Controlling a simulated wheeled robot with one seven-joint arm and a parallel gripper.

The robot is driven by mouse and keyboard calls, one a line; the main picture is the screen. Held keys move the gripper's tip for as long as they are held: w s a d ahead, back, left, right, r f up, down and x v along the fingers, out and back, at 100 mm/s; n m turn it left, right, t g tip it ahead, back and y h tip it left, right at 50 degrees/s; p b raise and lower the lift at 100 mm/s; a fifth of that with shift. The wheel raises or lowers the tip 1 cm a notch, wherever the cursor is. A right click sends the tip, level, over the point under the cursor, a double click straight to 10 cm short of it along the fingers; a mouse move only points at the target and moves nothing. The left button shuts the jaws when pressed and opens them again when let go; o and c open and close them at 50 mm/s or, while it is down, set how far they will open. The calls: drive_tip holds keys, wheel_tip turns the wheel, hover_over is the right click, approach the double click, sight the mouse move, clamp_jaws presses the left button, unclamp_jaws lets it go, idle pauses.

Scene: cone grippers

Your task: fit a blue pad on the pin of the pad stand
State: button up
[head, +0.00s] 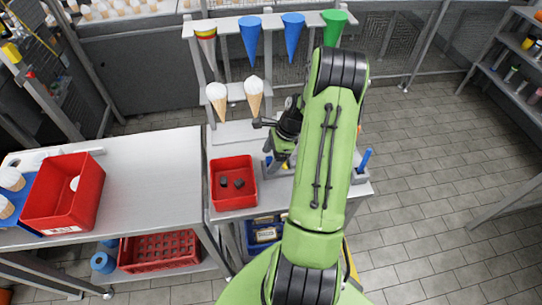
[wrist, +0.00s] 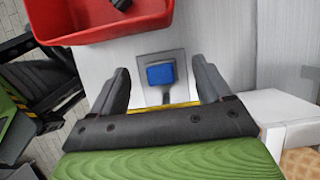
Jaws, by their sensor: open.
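A blue pad (wrist: 161,75) shows in the wrist view as a small rounded square. It sits over a grey square plate, the pad stand (wrist: 149,96), on the light worktop. The pad hides the middle of the plate, and no bare pin shows, so I cannot tell how it sits on the pin. My gripper (wrist: 160,84) is open, with one finger to each side of the pad and a gap on both sides. In the head view, my gripper (head: 282,152) is over the worktop, largely hidden by my arm; a bit of blue (head: 268,160) shows beside it.
A red bin (head: 233,198) with dark pieces stands left of my gripper; its edge also shows in the wrist view (wrist: 100,30). Cone holders (head: 262,22) rise behind. A blue peg (head: 366,157) stands at right. The left table (head: 150,180) has clear room.

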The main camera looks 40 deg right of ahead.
drive_tip(key=shift+r+p, duration=2.2)
drive_tip(key=shift+r, duration=0.35)
